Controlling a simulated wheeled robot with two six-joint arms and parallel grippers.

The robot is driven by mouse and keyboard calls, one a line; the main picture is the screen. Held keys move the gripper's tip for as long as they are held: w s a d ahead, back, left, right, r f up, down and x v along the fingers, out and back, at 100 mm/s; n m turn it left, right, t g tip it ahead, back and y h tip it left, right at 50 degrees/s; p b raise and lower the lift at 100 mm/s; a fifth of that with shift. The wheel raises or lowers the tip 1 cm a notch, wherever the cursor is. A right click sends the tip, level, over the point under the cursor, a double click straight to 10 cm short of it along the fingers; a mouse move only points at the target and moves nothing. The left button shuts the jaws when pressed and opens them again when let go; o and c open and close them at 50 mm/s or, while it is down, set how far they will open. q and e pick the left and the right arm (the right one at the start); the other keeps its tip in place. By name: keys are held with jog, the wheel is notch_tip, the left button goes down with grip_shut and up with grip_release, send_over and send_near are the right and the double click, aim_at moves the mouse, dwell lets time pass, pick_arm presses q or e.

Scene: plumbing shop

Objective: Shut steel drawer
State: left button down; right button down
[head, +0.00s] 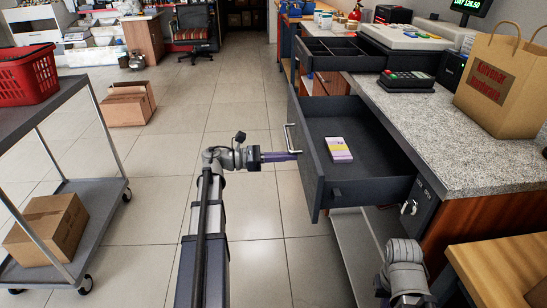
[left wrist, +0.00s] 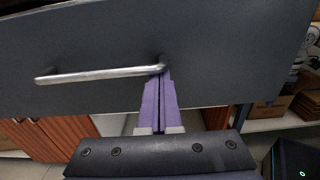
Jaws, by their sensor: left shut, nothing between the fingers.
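The dark grey steel drawer (head: 352,116) stands pulled out from the counter in the head view. A yellow, white and purple pad (head: 338,149) lies inside it. Its front panel fills the upper part of the left wrist view (left wrist: 220,35), with a silver bar handle (left wrist: 98,74) across it. My left gripper (head: 297,155) has its purple fingers shut and empty. Their tips (left wrist: 163,72) are at the panel by the right end of the handle; I cannot tell whether they touch. My right gripper is out of view; only part of my right arm shows at the lower right.
Another open drawer with compartments (head: 330,50) sits farther along the counter. A granite counter top (head: 445,130) holds a card terminal (head: 406,80) and a paper bag (head: 500,85). A grey cart (head: 95,195) stands at left. The tiled floor between is clear.

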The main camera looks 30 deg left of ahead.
pick_arm(q)
jog(key=shift+w+d, duration=0.3)
jog(key=shift+d, duration=0.15)
send_over(367, 166)
jog(key=shift+s+a, duration=0.2)
jog(key=shift+a, duration=0.25)
jog(key=shift+w+d, duration=0.2)
jog(key=shift+d, duration=0.1)
jog(key=shift+w+d+r, duration=0.1)
